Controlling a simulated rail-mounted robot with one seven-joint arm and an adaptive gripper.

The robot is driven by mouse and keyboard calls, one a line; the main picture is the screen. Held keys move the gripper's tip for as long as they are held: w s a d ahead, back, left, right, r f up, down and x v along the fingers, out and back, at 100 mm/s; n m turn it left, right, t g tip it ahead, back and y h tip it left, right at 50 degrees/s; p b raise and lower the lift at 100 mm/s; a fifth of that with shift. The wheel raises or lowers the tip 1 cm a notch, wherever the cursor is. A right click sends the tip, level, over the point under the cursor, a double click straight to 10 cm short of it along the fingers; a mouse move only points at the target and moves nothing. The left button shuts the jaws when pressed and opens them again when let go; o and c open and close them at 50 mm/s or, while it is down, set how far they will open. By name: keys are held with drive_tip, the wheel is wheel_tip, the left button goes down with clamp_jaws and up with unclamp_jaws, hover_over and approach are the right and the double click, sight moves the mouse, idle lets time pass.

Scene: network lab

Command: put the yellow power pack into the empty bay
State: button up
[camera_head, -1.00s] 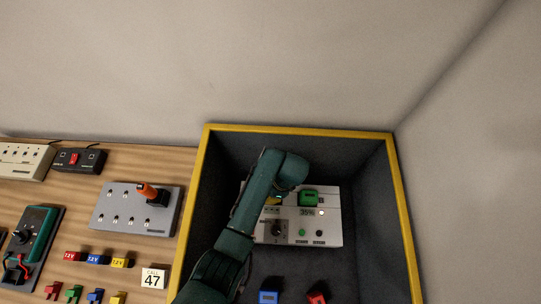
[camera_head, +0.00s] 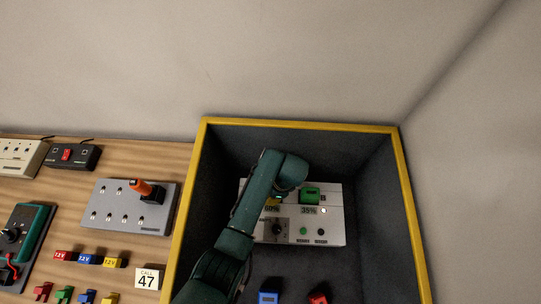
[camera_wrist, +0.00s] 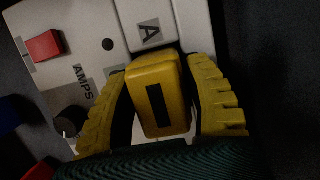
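The yellow power pack (camera_wrist: 165,97) has a black stripe and stands between my gripper's (camera_wrist: 160,75) two yellow ribbed fingers. In the head view only a sliver of yellow shows beside my arm. A green pack (camera_head: 310,194) sits in the bay to the right, above a display reading 35%. The left display (camera_head: 272,209) seems to read 60%.
The charger stands in a deep dark bin with a yellow rim (camera_head: 300,124). A blue block (camera_head: 268,298) and a red block (camera_head: 318,299) lie near its front. Left of the bin is a wooden bench (camera_head: 125,164) with a grey switch box (camera_head: 125,207) and coloured connectors.

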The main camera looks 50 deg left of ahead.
drive_tip(key=o, duration=0.3)
drive_tip(key=v, duration=1.2)
idle(0.3)
